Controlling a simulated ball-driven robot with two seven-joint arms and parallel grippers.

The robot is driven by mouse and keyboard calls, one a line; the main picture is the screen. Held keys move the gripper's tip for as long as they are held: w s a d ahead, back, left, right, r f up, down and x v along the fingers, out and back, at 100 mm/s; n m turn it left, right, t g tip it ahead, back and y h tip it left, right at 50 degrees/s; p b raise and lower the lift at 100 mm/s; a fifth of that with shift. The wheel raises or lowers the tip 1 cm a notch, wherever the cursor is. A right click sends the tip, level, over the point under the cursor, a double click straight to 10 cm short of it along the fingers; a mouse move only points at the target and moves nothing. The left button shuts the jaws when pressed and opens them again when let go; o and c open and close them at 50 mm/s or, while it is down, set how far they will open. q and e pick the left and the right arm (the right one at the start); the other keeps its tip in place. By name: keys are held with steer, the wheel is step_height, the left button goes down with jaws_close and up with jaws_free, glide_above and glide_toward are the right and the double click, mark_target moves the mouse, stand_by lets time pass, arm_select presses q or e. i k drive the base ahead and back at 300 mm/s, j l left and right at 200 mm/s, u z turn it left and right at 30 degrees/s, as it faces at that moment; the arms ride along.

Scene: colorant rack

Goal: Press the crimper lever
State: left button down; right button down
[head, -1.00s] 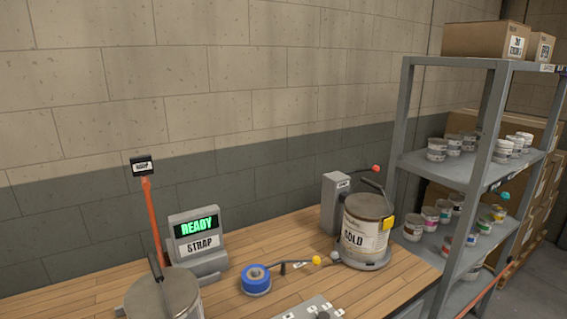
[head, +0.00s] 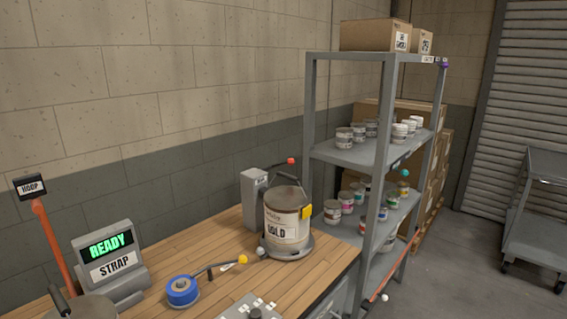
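No lever in the head view carries a label that I can read as crimper. A dark lever with a red ball end (head: 291,160) extends from an upright grey box (head: 254,197) behind a paint can. Another dark lever with a yellow ball end (head: 242,259) lies low over the bench beside a blue tape roll (head: 182,289). An orange post (head: 52,246) with a black sign reading HOOP (head: 30,187) rises at the left. A grey STRAP unit (head: 112,262) shows READY in green. Neither of my grippers is in view.
The paint can (head: 287,222) stands on a round grey base on the wooden bench (head: 210,233). A grey shelf (head: 345,157) with small pots stands right of the bench.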

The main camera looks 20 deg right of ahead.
mark_target(289, 161)
steer(key=i+l+u, duration=0.25)
steer(key=l+u, duration=0.15)
steer(key=l, duration=0.55)
steer(key=i+l+u, duration=0.15)
steer(key=l+u, duration=0.2)
steer(key=l, duration=0.6)
steer(key=l+u, duration=0.4)
steer(key=l, duration=0.6)
